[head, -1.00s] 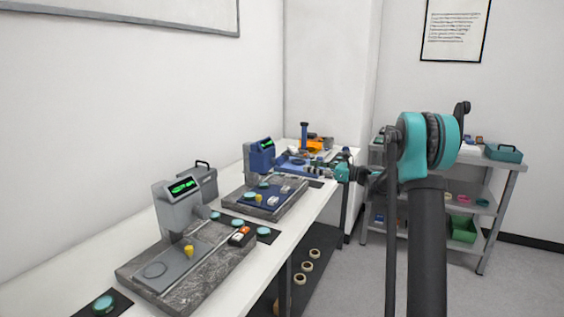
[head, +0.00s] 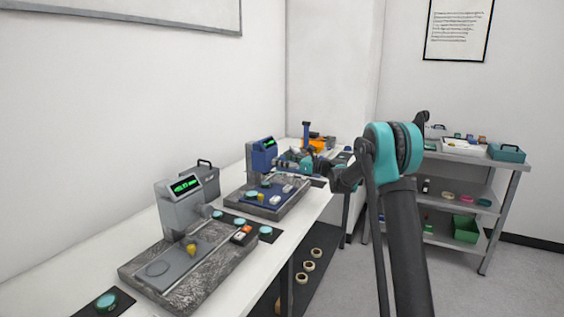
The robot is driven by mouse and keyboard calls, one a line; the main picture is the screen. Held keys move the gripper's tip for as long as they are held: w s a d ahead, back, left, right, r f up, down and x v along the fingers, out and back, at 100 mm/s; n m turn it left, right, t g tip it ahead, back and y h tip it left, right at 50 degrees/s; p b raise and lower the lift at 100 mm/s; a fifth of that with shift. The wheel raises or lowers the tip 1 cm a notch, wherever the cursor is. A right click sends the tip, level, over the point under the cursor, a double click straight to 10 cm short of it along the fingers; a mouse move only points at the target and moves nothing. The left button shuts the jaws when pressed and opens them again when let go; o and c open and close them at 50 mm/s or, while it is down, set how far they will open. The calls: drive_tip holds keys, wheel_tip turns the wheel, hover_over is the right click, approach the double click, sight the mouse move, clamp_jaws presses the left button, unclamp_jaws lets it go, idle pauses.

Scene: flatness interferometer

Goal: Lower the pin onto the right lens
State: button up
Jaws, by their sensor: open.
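The blue measuring instrument (head: 262,156) with a green display stands on a dark stone base (head: 236,203) in the middle of the bench. Its pin is too small to make out. Teal lenses show on its bed, one at the front left (head: 250,194) and one further back under the head (head: 266,184). A yellow knob (head: 260,198) is beside them. My gripper (head: 284,164) is open and reaches in from the right, beside the instrument's head. Its fingers are small and partly blend with the instrument, so contact cannot be told.
A grey instrument (head: 181,205) with a yellow knob stands nearer on the bench (head: 85,278). Orange and blue items (head: 318,143) sit at the far end. A shelf cart (head: 515,168) stands at the right.

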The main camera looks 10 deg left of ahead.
drive_tip(key=shift+c, duration=0.5)
drive_tip(key=c, duration=1.1)
drive_tip(key=shift+o, duration=0.2)
drive_tip(key=n, duration=0.4)
drive_tip(key=shift+s+n, duration=0.1)
drive_tip(key=shift+n, duration=0.2)
drive_tip(key=n, duration=0.5)
drive_tip(key=shift+a+f, duration=0.1)
drive_tip(key=n, duration=0.6)
drive_tip(key=shift+s+f, duration=0.1)
drive_tip(key=n, duration=0.5)
drive_tip(key=shift+f, duration=0.1)
